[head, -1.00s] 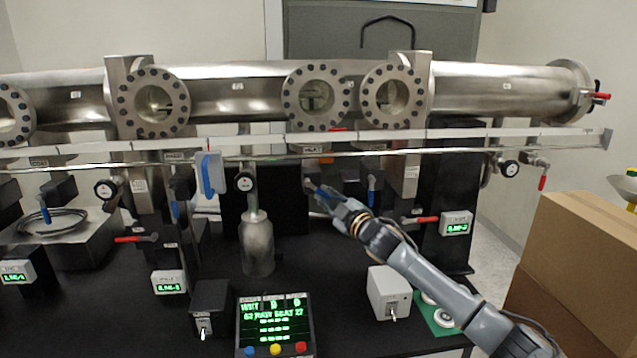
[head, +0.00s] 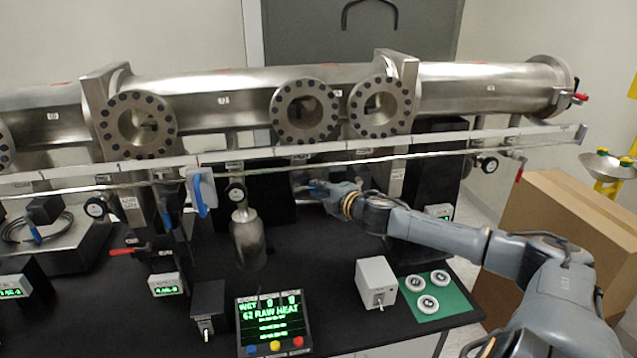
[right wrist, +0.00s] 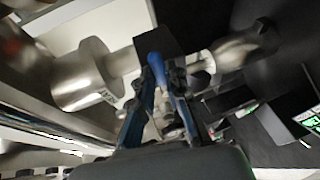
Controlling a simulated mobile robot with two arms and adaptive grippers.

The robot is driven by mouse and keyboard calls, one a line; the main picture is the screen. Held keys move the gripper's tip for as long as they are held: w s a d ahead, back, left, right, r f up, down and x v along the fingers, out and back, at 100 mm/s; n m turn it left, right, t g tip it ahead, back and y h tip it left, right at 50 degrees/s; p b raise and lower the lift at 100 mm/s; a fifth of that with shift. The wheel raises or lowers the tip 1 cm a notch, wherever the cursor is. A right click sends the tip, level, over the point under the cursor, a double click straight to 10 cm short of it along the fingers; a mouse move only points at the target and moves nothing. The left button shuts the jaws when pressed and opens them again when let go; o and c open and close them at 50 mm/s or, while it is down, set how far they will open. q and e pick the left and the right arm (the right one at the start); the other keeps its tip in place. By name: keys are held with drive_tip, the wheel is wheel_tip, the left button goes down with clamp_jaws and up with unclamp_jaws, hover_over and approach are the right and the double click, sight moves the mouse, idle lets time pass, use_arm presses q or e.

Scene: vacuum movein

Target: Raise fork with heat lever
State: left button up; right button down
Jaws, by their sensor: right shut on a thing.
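My right gripper (head: 316,188) reaches in under the steel tube, below the middle window. In the right wrist view its fingers (right wrist: 160,95) are closed around a blue lever handle (right wrist: 157,68), which stands up between them. In the head view the gripper and shadow hide most of this lever. My left gripper is not in view.
A rail (head: 440,152) runs in front of the tube, above my right arm. A hanging steel cylinder (head: 248,240) stands to the left of the gripper. A display box (head: 272,322), a grey switch box (head: 376,283) and a green pad (head: 455,304) with discs lie nearer on the black bench.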

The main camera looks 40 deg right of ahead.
drive_tip(key=shift+w+r, duration=0.1)
drive_tip(key=shift+r, duration=0.25)
drive_tip(key=c, duration=1.3)
unclamp_jaws()
drive_tip(key=shift+c, duration=0.2)
drive_tip(key=v, duration=1.2)
drive_tip(key=shift+a, duration=0.1)
